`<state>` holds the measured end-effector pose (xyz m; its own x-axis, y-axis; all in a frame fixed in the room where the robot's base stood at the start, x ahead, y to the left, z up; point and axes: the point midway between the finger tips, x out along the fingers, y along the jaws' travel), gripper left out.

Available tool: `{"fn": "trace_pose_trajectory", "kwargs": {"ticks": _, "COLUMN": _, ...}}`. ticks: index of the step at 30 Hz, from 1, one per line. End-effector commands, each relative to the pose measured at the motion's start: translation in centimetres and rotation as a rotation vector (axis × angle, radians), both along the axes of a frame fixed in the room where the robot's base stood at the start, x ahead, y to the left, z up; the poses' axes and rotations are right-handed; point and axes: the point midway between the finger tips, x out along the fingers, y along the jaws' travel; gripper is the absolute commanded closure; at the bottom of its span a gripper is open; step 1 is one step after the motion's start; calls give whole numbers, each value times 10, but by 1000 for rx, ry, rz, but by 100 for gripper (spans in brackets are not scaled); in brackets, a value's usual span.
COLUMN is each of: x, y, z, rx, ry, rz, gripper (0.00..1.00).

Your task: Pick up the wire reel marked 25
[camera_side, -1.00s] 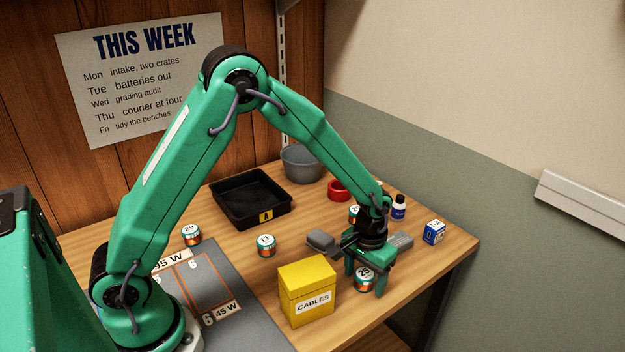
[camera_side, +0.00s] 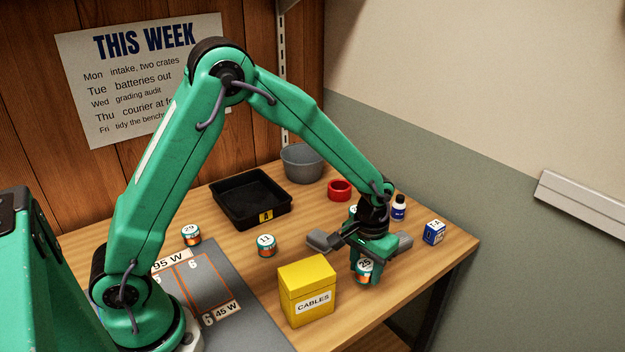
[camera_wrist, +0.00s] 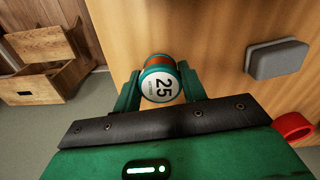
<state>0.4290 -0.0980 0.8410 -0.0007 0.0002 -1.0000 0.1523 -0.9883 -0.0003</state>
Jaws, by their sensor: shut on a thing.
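The wire reel marked 25 (camera_side: 364,270) is a small orange and teal cylinder with a white numbered face. In the wrist view the reel (camera_wrist: 159,82) sits between both green fingers, its 25 face toward the camera. My gripper (camera_side: 367,268) is shut on it, behind and right of the yellow CABLES box. My gripper (camera_wrist: 159,88) also shows in the wrist view. The reel is slightly tilted in the side view and appears a little above the table. Its underside contact is hard to see.
The yellow CABLES box (camera_side: 306,291) stands close left of my gripper. Reels marked 11 (camera_side: 266,246) and 29 (camera_side: 191,235) stand farther left. A black tray A (camera_side: 226,207), red ring (camera_side: 339,190), bottle (camera_side: 398,208) and blue-white cube (camera_side: 434,232) are around. A grey block (camera_wrist: 277,59) lies nearby.

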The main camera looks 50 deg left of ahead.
Motion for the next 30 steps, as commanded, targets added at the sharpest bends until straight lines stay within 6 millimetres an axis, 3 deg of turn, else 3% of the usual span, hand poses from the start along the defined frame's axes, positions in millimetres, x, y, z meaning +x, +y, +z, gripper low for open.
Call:
{"fn": "trace_pose_trajectory", "kwargs": {"ticks": 2, "x": 1, "y": 0, "z": 14, "rx": -1, "ry": -5, "rz": 0, "gripper": 81}}
{"fn": "trace_pose_trajectory", "kwargs": {"ticks": 16, "x": -55, "y": -59, "z": 62, "rx": -2, "ry": -3, "rz": -4, "gripper": 81}}
{"fn": "trace_pose_trajectory", "kwargs": {"ticks": 22, "x": -72, "y": -76, "z": 76, "rx": -1, "ry": -1, "rz": -3, "gripper": 81}}
{"fn": "trace_pose_trajectory", "kwargs": {"ticks": 30, "x": -81, "y": -84, "z": 83, "rx": 0, "ry": -1, "rz": 0, "gripper": 81}}
